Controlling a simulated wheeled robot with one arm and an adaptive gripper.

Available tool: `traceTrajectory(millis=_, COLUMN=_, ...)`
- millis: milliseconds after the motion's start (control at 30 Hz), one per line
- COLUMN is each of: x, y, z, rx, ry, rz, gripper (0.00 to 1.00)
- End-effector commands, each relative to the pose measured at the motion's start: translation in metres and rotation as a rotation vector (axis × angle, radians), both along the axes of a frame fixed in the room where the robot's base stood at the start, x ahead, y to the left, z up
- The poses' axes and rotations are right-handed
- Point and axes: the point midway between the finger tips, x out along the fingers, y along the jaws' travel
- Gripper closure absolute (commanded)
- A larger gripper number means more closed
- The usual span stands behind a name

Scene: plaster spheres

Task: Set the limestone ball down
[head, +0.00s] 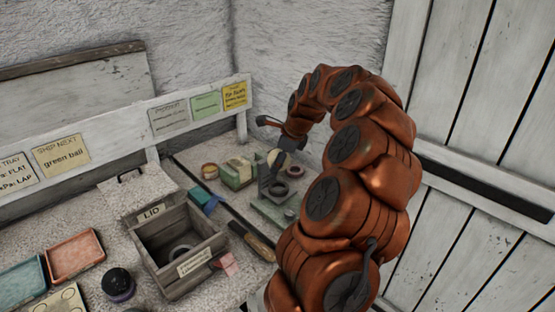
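My gripper (266,184) is dark grey and reaches down over the back right of the bench at the end of my orange arm. A pale, round thing (274,157), possibly the limestone ball, shows just behind the gripper, partly hidden by it. I cannot tell whether the gripper touches it. A small greyish round thing (295,171) sits just right of the gripper. A dark ring (279,189) lies at the gripper's lower right, by a pale green plate (268,211). The fingertips are too small and overlapped to show whether they are open or shut.
An open wooden box (198,235) with a ring inside stands at front centre, its speckled lid (128,198) behind it. A dark ball (118,283), a red tray (75,257) and a teal tray (20,284) are left. A long-handled tool (253,241) lies right of the box. A green box (238,173) stands behind.

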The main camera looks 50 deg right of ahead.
Motion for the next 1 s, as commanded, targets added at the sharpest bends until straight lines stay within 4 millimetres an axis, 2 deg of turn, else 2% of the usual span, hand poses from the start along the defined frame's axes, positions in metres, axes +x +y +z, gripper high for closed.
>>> traceTrajectory(millis=167, x=0.001, y=0.001, z=-0.006, rx=0.0, ry=-0.004, rz=0.0, gripper=0.84)
traceTrajectory(millis=700, x=0.001, y=0.0, z=-0.051, rx=-0.002, ry=-0.005, rz=-0.001, gripper=0.84)
traceTrajectory(millis=1000, x=0.001, y=0.0, z=-0.055, rx=-0.001, ry=-0.005, rz=-0.001, gripper=0.84)
